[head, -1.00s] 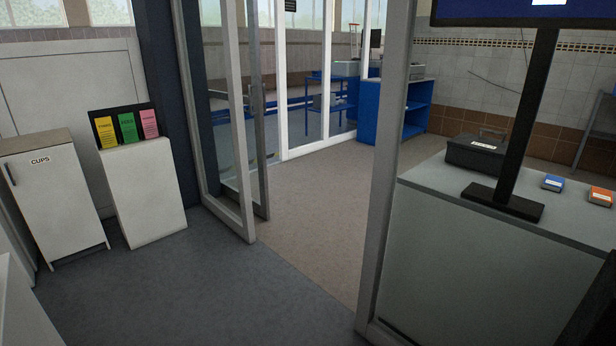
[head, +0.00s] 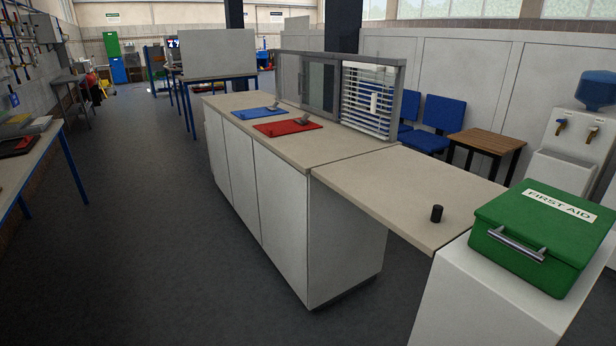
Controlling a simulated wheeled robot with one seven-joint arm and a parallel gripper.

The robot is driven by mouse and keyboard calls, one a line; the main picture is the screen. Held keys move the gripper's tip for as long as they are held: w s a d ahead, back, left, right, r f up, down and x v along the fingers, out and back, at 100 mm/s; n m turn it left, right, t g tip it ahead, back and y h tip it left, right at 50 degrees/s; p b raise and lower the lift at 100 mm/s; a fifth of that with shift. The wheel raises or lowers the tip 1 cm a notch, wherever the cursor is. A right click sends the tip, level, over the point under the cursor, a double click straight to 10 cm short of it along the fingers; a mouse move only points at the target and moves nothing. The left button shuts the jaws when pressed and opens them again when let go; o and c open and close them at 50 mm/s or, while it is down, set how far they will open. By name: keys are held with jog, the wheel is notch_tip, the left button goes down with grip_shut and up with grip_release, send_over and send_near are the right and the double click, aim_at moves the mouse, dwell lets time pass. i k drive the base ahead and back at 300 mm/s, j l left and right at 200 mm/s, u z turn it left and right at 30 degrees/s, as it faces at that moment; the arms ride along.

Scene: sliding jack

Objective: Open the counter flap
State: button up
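The counter flap (head: 395,190) is a beige panel in the head view, right of centre. It lies flat and level, bridging the gap between the long counter (head: 225,101) on its left and a white pedestal (head: 470,295) on its right. A thin seam shows where the flap meets the counter. The space beneath the flap is open. My gripper does not show in the head view.
A green first aid box (head: 545,235) sits on the white pedestal. Blue (head: 258,112) and red (head: 287,127) trays lie on the counter, before a screen with a slatted shutter (head: 368,98). Behind are blue chairs (head: 443,115), a wooden table (head: 487,142) and a water dispenser (head: 570,140). Dark floor (head: 150,240) at left is clear.

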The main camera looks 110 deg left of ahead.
aim_at(429, 203)
jog(key=u, duration=3.15)
jog(key=i+l+u, duration=0.1)
jog(key=i+u, duration=0.25)
jog(key=i, duration=0.4)
